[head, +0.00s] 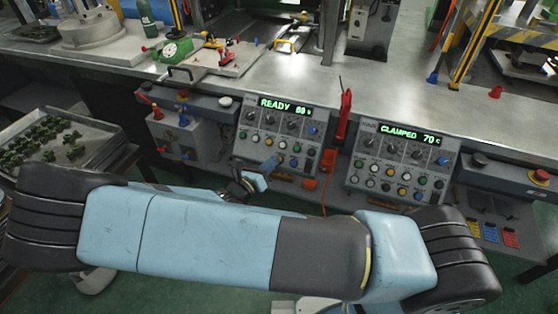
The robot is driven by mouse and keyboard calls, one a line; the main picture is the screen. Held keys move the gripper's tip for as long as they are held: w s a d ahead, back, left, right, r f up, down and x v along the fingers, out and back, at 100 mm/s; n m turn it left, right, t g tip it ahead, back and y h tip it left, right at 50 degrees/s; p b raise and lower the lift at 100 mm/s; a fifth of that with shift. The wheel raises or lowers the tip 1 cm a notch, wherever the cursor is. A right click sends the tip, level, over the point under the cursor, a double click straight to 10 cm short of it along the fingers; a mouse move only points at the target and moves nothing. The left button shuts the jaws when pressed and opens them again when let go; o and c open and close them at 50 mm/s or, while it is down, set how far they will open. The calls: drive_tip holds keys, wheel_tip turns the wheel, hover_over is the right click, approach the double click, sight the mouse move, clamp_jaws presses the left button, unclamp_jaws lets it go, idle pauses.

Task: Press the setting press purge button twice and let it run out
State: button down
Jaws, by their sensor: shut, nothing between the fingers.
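The left control panel (241,155) has a green display (285,106) reading READY and a temperature I cannot read surely. Below it are knobs and rows of coloured buttons. The right control panel (353,180) has a display (412,134) reading CLAMPED 70 c, with similar buttons. The button labels are too small to read, so I cannot tell which button is purge.
A red tool (344,116) with a cable stands between the panels. A tray (113,143) of green parts is at far left. A grey box (180,139) with red and blue knobs sits left of the panels. A red stop button (541,175) is at right. The metal bench (395,100) lies behind.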

drive_tip(key=shift+a+f+n+t+y, duration=0.35)
drive_tip(key=shift+a+n+t+y, duration=0.15)
drive_tip(key=shift+a+n+t, duration=0.3)
drive_tip(key=w+d+f, duration=0.2)
drive_tip(key=w+f, duration=0.3)
drive_tip(key=w, duration=0.1)
drive_tip(key=shift+w+d+f, duration=0.15)
drive_tip(key=shift+f, duration=0.2)
drive_tip(key=shift+w, duration=0.1)
idle(2.0)
drive_tip(key=shift+w+d+f, duration=0.15)
drive_tip(key=shift+w+f, duration=0.05)
drive_tip(key=shift+w+d+f, duration=0.1)
drive_tip(key=shift+w+f, duration=0.15)
drive_tip(key=shift+w, duration=0.05)
idle(1.0)
drive_tip(key=shift+s, duration=0.1)
drive_tip(key=shift+s+a+r, duration=0.2)
drive_tip(key=shift+s+r, duration=0.3)
drive_tip(key=shift+s, duration=0.05)
idle(0.4)
